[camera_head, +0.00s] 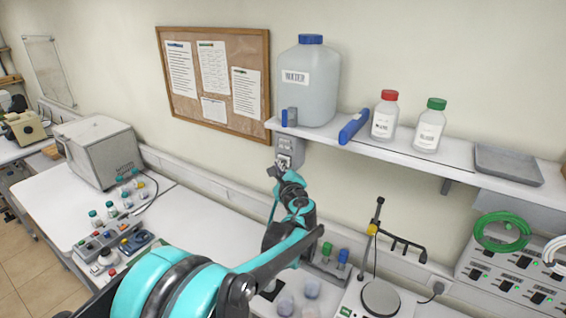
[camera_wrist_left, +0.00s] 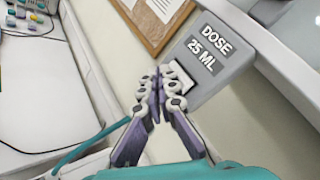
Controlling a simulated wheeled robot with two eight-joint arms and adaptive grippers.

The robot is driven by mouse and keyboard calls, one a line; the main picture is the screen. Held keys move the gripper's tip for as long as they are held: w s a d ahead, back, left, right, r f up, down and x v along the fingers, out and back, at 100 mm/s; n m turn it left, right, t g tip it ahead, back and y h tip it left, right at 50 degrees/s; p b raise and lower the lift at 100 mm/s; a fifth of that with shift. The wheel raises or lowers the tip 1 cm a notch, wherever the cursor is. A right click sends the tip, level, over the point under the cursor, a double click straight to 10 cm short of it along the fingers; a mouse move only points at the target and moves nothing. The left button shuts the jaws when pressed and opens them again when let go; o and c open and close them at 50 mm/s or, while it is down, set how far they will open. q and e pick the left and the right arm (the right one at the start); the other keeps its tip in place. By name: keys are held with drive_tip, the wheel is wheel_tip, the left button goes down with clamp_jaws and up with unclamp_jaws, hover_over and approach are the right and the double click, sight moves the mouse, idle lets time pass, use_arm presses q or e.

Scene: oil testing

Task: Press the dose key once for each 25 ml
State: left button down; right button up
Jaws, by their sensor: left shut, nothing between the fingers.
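A grey dose box is on the wall under the shelf, just above my left gripper in the head view (camera_head: 289,144). In the left wrist view the dose box (camera_wrist_left: 225,72) reads "DOSE 25 ML". A pale key (camera_wrist_left: 180,76) is on its face below the lettering, partly covered by my fingers. My left gripper (camera_head: 277,170) is shut and empty, its fingertips at the key's edge in the left wrist view (camera_wrist_left: 153,78). I cannot tell whether they touch the key. My right gripper is not in view.
A large jug with a blue cap (camera_head: 307,84) stands on the shelf (camera_head: 455,152) above the box. Red-capped (camera_head: 384,116) and green-capped (camera_head: 429,126) bottles stand to its right. A hotplate (camera_head: 379,297) is on the bench below. A pinboard (camera_head: 215,115) hangs to the left.

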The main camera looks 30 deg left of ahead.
use_arm(q)
drive_tip(key=shift+w, duration=0.25)
drive_tip(key=shift+w, duration=0.5)
idle(0.7)
drive_tip(key=shift+s, duration=0.95)
drive_tip(key=shift+s, duration=0.1)
drive_tip(key=shift+s+a, duration=0.2)
drive_tip(key=shift+s, duration=2.2)
